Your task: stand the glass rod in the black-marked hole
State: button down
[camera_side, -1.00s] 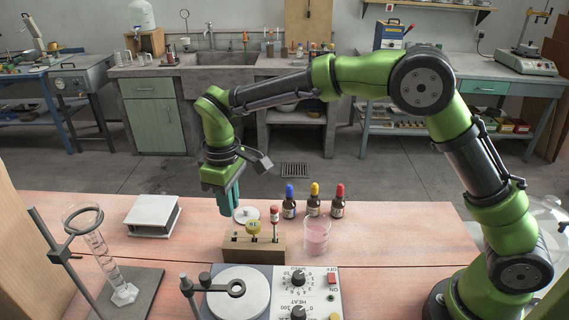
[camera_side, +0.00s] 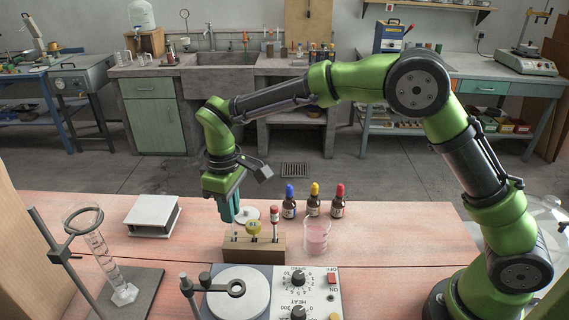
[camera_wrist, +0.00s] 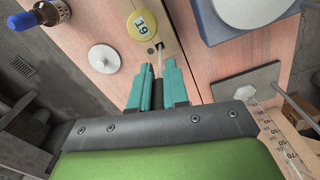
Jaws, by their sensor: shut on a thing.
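The glass rod (camera_wrist: 159,63) is a thin pale stick between my gripper's teal fingers. My gripper (camera_wrist: 156,77) is shut on it; it also shows in the side view (camera_side: 229,218), pointing down over the left end of the wooden block (camera_side: 270,247). In the wrist view the rod's lower end reaches a small dark-marked spot (camera_wrist: 151,48) on the block (camera_wrist: 172,45). I cannot tell whether the tip is inside the hole or just above it. The rod is very faint in the side view.
A yellow disc marked 19 (camera_side: 254,227) and a red-capped piece (camera_side: 274,220) stand in the block beside my fingers. Behind are a white lidded dish (camera_side: 246,214) and capped bottles (camera_side: 289,207). A beaker (camera_side: 316,238) is right; a hotplate (camera_side: 318,285) is in front.

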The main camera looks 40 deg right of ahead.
jog(key=shift+f, duration=0.2)
jog(key=shift+f, duration=1.35)
jog(key=c, duration=0.6)
grip_release()
jog(key=shift+c, duration=0.2)
jog(key=shift+r, duration=3.5)
